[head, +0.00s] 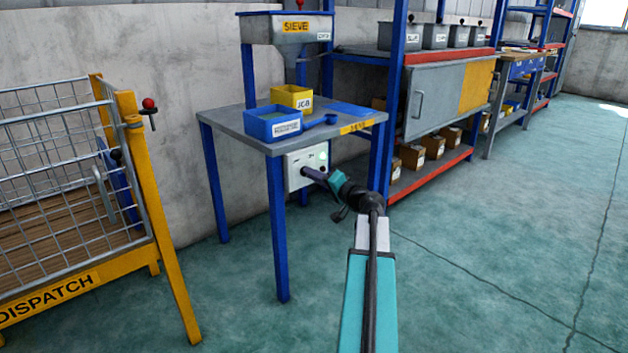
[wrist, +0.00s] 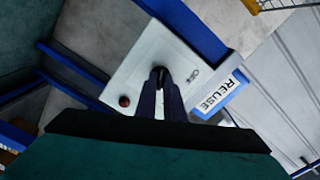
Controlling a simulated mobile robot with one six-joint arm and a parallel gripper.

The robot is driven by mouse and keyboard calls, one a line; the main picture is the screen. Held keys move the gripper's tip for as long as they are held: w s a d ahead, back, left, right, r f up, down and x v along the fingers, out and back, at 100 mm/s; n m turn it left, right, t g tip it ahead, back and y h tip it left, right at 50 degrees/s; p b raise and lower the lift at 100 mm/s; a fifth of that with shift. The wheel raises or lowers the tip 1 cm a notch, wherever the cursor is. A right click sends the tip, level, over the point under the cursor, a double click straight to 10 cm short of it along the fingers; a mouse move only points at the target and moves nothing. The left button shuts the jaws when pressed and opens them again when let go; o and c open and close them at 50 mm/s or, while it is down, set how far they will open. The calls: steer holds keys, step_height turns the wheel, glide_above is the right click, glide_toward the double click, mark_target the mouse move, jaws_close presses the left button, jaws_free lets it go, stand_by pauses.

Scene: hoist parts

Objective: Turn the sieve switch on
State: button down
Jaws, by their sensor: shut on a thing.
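The sieve switch is on a pale grey panel (head: 294,179) under the front edge of the sieve table. The panel also shows in the wrist view (wrist: 150,50), with a dark red round button or lamp (wrist: 124,101) and a small printed mark beside the switch. My gripper (head: 306,171) reaches the panel's front. In the wrist view its fingers (wrist: 161,84) are shut on the black switch handle (wrist: 160,73), which is mostly hidden between them. A pale green spot (head: 323,155) shows on the panel. The handle's exact angle is hard to tell.
The table (head: 228,119) carries a blue bin (head: 262,127), a yellow bin (head: 291,98) and a blue scoop-like piece (head: 318,121). The sieve hopper (head: 291,45) stands behind. A yellow dispatch cage (head: 150,190) is at left, shelving (head: 397,100) at right. Floor to the right is clear.

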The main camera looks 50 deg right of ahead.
steer(key=shift+a+f, duration=0.1)
stand_by(0.3)
steer(key=c, duration=1.9)
jaws_free()
steer(key=shift+o, duration=0.2)
steer(key=shift+s, duration=0.15)
steer(key=s+p, duration=0.4)
steer(key=s, duration=0.9)
steer(key=shift+s+a, duration=0.25)
steer(key=shift+a, duration=0.2)
